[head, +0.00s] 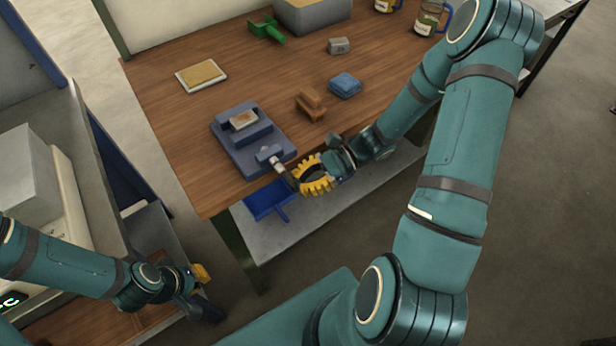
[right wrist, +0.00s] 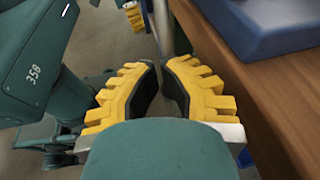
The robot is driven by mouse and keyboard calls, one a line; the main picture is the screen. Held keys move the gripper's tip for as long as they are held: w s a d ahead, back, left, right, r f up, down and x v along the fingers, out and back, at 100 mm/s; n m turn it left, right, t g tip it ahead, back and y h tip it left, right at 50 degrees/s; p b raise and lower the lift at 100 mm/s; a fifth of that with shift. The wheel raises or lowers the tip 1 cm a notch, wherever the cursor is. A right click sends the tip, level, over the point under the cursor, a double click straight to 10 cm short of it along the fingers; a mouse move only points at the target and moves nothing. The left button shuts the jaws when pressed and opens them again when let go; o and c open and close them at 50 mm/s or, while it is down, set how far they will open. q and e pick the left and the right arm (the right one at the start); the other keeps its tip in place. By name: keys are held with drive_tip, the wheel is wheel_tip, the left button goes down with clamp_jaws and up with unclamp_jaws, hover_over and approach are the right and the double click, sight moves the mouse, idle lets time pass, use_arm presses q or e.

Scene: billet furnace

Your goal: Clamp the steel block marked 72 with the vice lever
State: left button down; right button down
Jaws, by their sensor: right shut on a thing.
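The blue vice (head: 232,155) stands near the front edge of the wooden bench, and its base shows in the right wrist view (right wrist: 272,30). A small block with a brownish top (head: 243,120) sits between its jaws; I cannot read its marking. The vice lever (head: 281,171) slants down past the bench edge. My right gripper (head: 304,178) is shut on the lever's end, and the lever bar (right wrist: 163,28) shows between its yellow fingers (right wrist: 162,78). My left gripper (head: 204,290) is low at the left, away from the vice; its opening is unclear.
An orange-brown block (head: 311,105), a blue block (head: 345,86) and a grey block (head: 338,46) lie right of the vice. A yellow-topped pad (head: 202,75) lies behind it. A blue tray (head: 270,202) is on the shelf below. Mugs (head: 430,18) stand at the back.

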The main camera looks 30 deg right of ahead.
drive_tip(key=shift+a+f+y, duration=0.25)
drive_tip(key=shift+a+y, duration=0.25)
use_arm(q)
drive_tip(key=shift+r+p, duration=0.25)
drive_tip(key=shift+p, duration=0.05)
use_arm(e)
drive_tip(key=shift+s+a+f, duration=0.1)
drive_tip(key=shift+a+f, duration=0.15)
drive_tip(key=shift+a, duration=0.5)
use_arm(q)
drive_tip(key=shift+d, duration=0.1)
